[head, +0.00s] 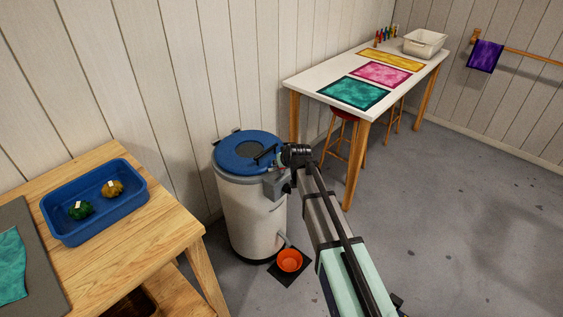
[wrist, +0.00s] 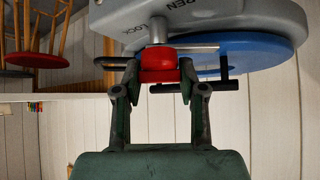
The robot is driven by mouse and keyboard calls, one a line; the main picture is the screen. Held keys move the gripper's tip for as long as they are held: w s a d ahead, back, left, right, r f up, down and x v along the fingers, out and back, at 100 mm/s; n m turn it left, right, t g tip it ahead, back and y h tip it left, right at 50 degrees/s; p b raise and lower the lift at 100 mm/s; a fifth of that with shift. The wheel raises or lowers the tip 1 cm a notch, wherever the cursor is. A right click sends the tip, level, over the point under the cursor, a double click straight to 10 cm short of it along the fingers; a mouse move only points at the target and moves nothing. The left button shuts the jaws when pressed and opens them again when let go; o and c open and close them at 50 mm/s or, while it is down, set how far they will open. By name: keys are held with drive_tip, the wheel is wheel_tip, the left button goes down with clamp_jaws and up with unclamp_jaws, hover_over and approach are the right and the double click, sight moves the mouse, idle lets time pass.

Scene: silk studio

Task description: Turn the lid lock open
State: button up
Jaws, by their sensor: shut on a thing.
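The lid lock is a grey housing (wrist: 220,18) lettered OPEN and LOCK, at the top of the wrist view. A grey stem on it carries a red handle (wrist: 172,53), close by the word LOCK. My gripper (wrist: 159,70) is shut on the red handle, one finger on each side. In the head view the grey housing (head: 276,185) sits on the upper right side of the white drum (head: 250,215). The drum's blue lid (head: 235,141) is down on top.
A wooden table (head: 165,225) with a blue tray (head: 140,181) stands left of the drum. A white table (head: 310,81) with coloured cloths stands behind right. The floor to the right is clear.

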drive_tip(key=n+y+b, duration=0.1)
drive_tip(key=n+g+b, duration=0.1)
drive_tip(key=shift+w+f+n+y, duration=0.2)
drive_tip(key=shift+n+y, duration=0.1)
drive_tip(key=shift+y, duration=0.1)
drive_tip(key=shift+s+r+n+g+y+b, duration=0.1)
drive_tip(key=shift+n+g+y+b, duration=0.55)
drive_tip(key=shift+n+b, duration=0.45)
drive_tip(key=shift+n, duration=0.3)
drive_tip(key=o, duration=1.2)
drive_tip(key=shift+c, duration=0.2)
drive_tip(key=shift+s+r, duration=0.1)
drive_tip(key=shift+r, duration=0.05)
drive_tip(key=v, duration=1.1)
drive_tip(key=shift+d+r, duration=0.25)
drive_tip(key=shift+d, duration=0.15)
drive_tip(key=shift+s, duration=0.1)
